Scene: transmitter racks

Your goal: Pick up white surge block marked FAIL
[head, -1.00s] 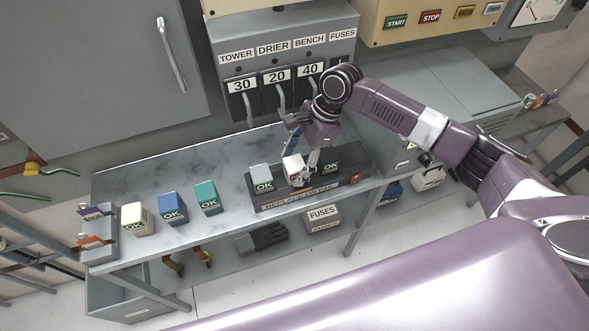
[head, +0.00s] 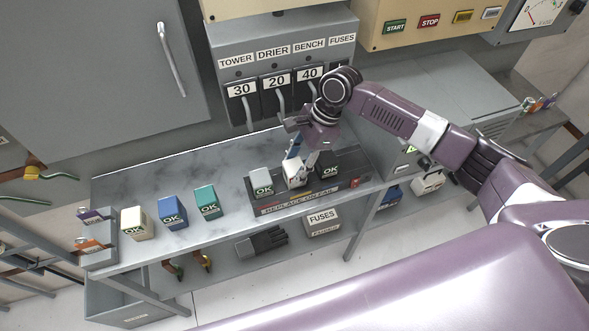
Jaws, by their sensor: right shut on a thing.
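The white surge block (head: 294,173) is at the middle place of the black tray (head: 270,209) on the bench, between a grey block (head: 262,182) and a dark block marked OK (head: 331,170). My right gripper (head: 304,160) comes down from above and is shut on the white block. The fingers partly cover it, and I cannot read its mark. A yellow and red strip shows on the tray just below the block, which looks slightly raised. My left gripper is not in view.
Cream (head: 137,222), blue (head: 172,212) and teal (head: 207,202) blocks stand on the bench to the left. A switch panel (head: 283,50) with levers rises behind. The bench's back left is clear.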

